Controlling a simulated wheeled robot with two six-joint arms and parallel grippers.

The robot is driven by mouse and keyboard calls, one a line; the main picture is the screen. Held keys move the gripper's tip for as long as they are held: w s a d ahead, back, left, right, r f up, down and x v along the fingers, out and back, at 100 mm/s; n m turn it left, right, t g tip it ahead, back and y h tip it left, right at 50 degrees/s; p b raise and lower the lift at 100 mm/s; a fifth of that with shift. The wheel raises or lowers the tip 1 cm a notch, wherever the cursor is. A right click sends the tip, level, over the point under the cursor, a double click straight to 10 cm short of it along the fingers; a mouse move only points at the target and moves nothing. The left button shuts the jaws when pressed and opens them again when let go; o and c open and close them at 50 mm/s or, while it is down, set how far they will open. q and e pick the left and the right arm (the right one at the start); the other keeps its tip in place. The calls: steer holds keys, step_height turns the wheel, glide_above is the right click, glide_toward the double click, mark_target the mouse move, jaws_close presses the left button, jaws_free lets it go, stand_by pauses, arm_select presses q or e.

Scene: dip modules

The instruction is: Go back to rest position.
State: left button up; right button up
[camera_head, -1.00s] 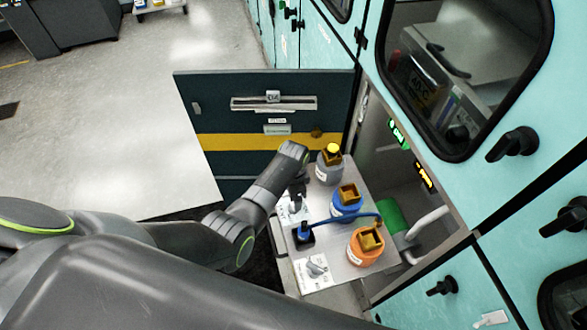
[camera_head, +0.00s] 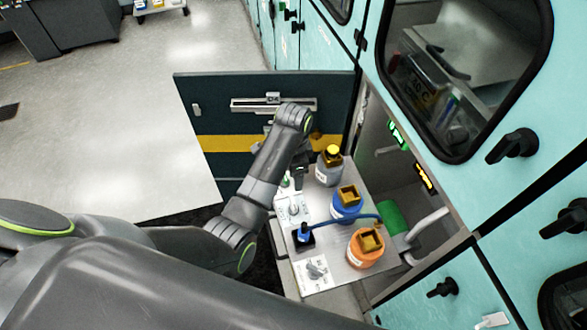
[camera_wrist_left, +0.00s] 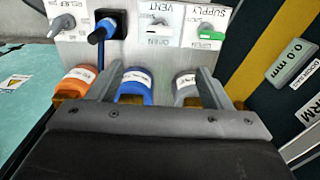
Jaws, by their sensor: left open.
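My left gripper (camera_head: 298,172) is above the far end of the bench panel, partly hidden by my wrist. In the left wrist view my left gripper (camera_wrist_left: 159,72) has its two fingers wide apart with nothing held between them. A grey bottle (camera_head: 329,167) with a yellow cap, a blue bottle (camera_head: 346,207) and an orange bottle (camera_head: 365,250) stand in a row on the metal shelf (camera_head: 333,276). Beside them are the relief knob (camera_head: 316,269), a black socket with a blue plug (camera_head: 303,234), the vent knob (camera_head: 293,209) and the green supply knob (camera_wrist_left: 210,32).
A dark open door (camera_head: 225,105) with a yellow stripe stands beyond my wrist. Teal cabinet fronts (camera_head: 440,190) with black handles rise on the right. A blue hose (camera_head: 345,219) runs from the plug past the bottles. Open floor (camera_head: 190,45) lies at the upper left.

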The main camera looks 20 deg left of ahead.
stand_by(0.5)
arm_select(q)
steer(key=s+a+f+n+t, duration=0.1)
steer(key=s+a+f+n, duration=0.25)
steer(key=s+a, duration=0.3)
steer(key=s+a+r+n+t+y, duration=0.1)
steer(key=s+a+r+n, duration=0.15)
steer(key=s, duration=0.55)
steer(key=s+a+r+n+t, duration=0.1)
steer(key=s+a+r+n, duration=0.15)
steer(key=s, duration=0.45)
steer(key=s+a+r+n+t+y, duration=0.15)
steer(key=s+a+n, duration=0.25)
steer(key=s, duration=0.4)
step_height(320, 180, down, 30)
steer(key=a+g+h+b, duration=0.1)
steer(key=g+b, duration=0.1)
steer(key=b, duration=0.3)
steer(key=s+d+f+g+b, duration=0.1)
steer(key=s+f+b, duration=0.2)
steer(key=s+f, duration=1.1)
step_height(320, 180, down, 4)
steer(key=shift+s+f+b, duration=0.2)
steer(key=shift+s+b, duration=0.15)
steer(key=shift+s, duration=0.05)
steer(key=shift+d+m+h, duration=0.1)
steer(key=shift+m+h, duration=0.15)
